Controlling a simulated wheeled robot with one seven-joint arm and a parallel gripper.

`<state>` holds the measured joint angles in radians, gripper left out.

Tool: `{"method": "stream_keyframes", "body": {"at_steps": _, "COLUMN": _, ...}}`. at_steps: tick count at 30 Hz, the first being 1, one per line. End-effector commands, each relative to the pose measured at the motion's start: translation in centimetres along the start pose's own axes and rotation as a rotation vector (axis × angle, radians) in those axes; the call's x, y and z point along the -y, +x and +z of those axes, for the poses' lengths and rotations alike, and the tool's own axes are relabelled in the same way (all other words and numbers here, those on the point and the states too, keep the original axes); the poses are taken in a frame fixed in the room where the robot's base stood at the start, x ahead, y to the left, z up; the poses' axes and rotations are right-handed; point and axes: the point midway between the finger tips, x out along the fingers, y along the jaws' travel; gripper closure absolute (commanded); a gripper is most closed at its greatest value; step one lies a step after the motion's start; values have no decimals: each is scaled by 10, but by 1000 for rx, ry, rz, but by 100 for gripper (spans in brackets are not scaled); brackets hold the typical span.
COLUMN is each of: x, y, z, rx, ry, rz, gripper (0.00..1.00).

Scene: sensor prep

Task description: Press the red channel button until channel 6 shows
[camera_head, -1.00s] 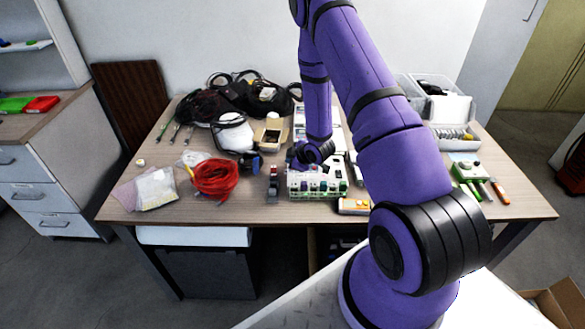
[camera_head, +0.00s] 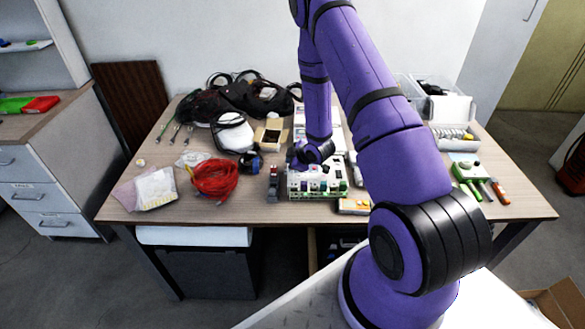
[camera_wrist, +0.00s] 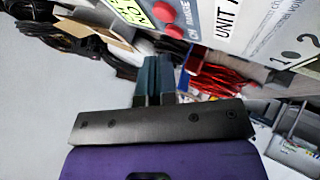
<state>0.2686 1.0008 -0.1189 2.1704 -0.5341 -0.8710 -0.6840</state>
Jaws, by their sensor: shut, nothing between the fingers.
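In the wrist view my gripper (camera_wrist: 160,80) has its two dark fingers together with nothing between them. Just beyond the fingertips is a grey panel with two round red buttons, an upper one (camera_wrist: 163,12) and a lower one (camera_wrist: 179,32). Small lettering beginning with "C" runs beside the lower button, only partly legible. The fingertips look close below the lower button; I cannot tell whether they touch it. In the head view the white and green unit (camera_head: 318,193) stands at the table's front, with my arm's wrist above it. No channel reading is legible.
In the wrist view a white panel marked "UNIT" (camera_wrist: 233,20) adjoins the buttons. In the head view a coil of red cable (camera_head: 214,180) lies left of the unit, with a small grey and red device (camera_head: 273,183) between. Green-handled tools (camera_head: 468,180) lie right.

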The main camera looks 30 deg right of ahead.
Motion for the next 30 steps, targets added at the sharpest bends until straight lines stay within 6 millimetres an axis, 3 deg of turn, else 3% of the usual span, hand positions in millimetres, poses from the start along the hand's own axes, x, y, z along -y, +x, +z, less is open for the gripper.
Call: {"method": "stream_keyframes", "body": {"at_steps": 30, "x": 6, "y": 8, "z": 6, "rx": 0, "ry": 0, "rz": 0, "gripper": 100}}
